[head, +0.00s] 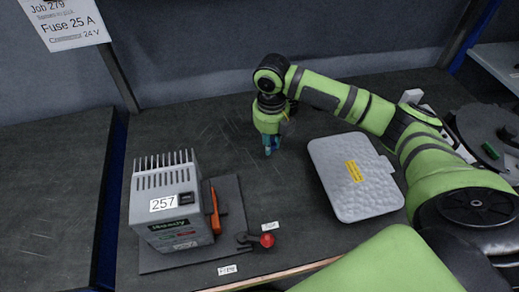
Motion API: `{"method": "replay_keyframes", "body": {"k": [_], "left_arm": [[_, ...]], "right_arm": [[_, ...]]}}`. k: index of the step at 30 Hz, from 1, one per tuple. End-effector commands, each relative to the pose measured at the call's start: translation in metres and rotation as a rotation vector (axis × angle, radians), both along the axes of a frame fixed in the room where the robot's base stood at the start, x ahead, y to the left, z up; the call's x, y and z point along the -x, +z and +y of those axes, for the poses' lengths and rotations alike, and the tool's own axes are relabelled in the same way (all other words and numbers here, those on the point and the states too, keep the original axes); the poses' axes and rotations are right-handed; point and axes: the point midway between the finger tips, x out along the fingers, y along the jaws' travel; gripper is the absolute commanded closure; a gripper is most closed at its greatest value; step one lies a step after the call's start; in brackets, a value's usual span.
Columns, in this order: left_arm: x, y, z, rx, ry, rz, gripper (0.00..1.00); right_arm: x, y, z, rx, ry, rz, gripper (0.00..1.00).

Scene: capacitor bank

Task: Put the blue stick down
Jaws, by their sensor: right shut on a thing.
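My right gripper (272,148) points down over the dark worktop, left of the grey case and right of the grey device. It is shut on a small blue piece, the blue stick (268,142), of which only a little shows between the fingers. The fingers hide the rest of it. I cannot tell whether its lower end touches the worktop. My left gripper is not in view.
A grey device labelled 257 (165,222) stands on a dark plate with an orange part and a red-knobbed lever (267,240). A closed grey case (340,195) lies right. The worktop (200,130) around the gripper is clear.

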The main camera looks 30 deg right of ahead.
Motion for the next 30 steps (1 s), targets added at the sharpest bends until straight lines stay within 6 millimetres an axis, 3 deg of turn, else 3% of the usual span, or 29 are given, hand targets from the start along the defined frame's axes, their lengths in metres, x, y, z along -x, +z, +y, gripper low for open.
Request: {"method": "replay_keyframes", "body": {"k": [3, 8, 19, 30], "left_arm": [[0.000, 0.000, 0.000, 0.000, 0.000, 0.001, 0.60], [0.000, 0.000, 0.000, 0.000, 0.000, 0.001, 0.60], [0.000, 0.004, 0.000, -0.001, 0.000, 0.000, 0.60], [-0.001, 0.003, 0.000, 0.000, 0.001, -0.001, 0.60]], "right_arm": [[-0.019, -0.013, 0.011, -0.001, -0.002, 0.000, 1.00], [-0.031, -0.020, 0.017, 0.000, -0.001, -0.001, 1.00], [-0.031, -0.060, 0.017, 0.003, -0.001, 0.001, 1.00], [-0.031, -0.065, 0.017, 0.001, -0.001, -0.002, 1.00]]}}
